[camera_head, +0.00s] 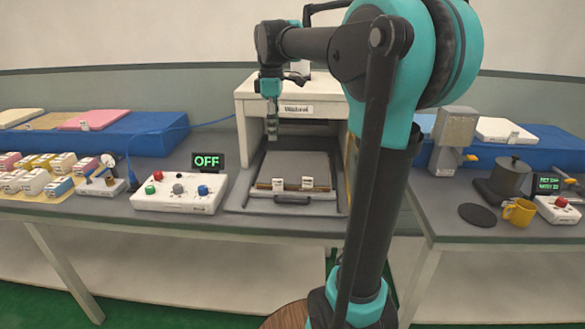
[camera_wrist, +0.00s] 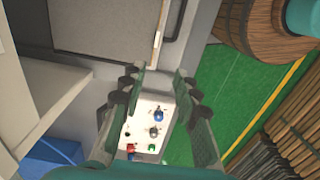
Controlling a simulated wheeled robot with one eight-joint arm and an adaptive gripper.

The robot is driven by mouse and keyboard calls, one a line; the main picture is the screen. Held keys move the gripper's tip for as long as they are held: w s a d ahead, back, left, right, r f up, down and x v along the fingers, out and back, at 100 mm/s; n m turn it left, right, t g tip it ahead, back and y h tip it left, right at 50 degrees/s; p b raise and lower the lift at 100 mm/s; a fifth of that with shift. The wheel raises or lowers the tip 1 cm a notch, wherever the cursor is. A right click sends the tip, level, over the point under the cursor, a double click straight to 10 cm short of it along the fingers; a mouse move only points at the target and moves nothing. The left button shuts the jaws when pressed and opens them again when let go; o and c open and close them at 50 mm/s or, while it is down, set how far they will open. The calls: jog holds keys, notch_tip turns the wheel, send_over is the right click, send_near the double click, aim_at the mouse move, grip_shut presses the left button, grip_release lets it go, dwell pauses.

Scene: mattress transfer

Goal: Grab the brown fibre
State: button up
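A flat brown sheet (camera_head: 48,121), which may be the brown fibre, lies on the blue block at the far left, between a cream sheet (camera_head: 18,116) and a pink sheet (camera_head: 97,120). I cannot confirm its material. My gripper (camera_head: 272,134) hangs in front of the white machine, well to the right of the brown sheet. In the wrist view, my gripper (camera_wrist: 158,82) has its two fingers apart with nothing held between them. The white control box shows through the gap. The brown sheet is not visible in the wrist view.
The white machine (camera_head: 245,107) has a grey tray (camera_head: 340,207) at its front. The control box (camera_head: 176,206) stands left of it, below an OFF display (camera_head: 207,161). Several small coloured packs (camera_head: 33,182) stand before the blue block (camera_head: 150,133). A pot (camera_head: 510,175) and yellow mug (camera_head: 519,212) are at right.

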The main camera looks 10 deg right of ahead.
send_over(277, 186)
notch_tip(277, 186, down, 12)
jog(key=shift+w+d+f, duration=0.15)
jog(key=shift+f, duration=2.35)
grip_shut()
